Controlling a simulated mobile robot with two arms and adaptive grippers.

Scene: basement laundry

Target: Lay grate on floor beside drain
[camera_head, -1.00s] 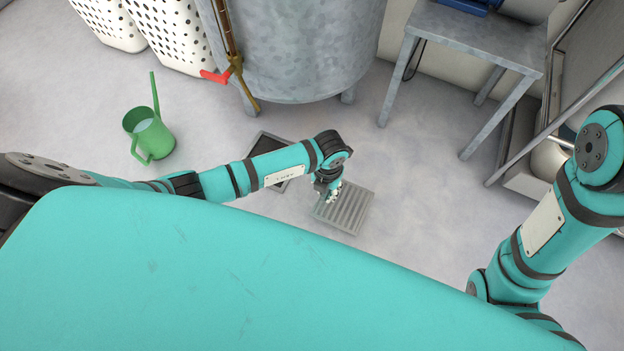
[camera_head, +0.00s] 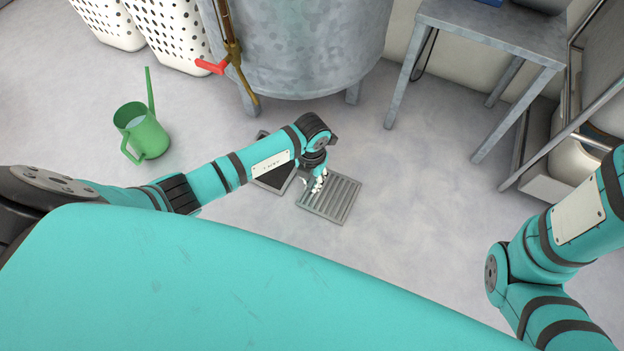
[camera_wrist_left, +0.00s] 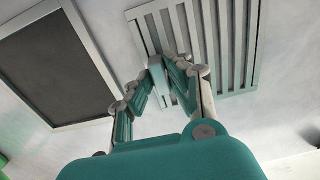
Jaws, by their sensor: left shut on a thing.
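The grey slatted grate (camera_head: 341,204) is low over the floor, just right of the dark, framed drain opening (camera_head: 270,181). I cannot tell whether it touches the floor. My left gripper (camera_head: 317,186) is shut on the grate near its left side. In the left wrist view the fingertips (camera_wrist_left: 166,76) meet at the grate's slats (camera_wrist_left: 222,45), and the drain (camera_wrist_left: 48,68) lies apart to the left. My left forearm hides part of the drain in the head view. My right gripper is out of view.
A green watering can (camera_head: 143,135) stands left on the floor. A metal tub (camera_head: 300,50) with a red-handled tap (camera_head: 210,66) and a grey metal table (camera_head: 490,38) stand behind. Floor (camera_head: 420,205) right of the grate is clear.

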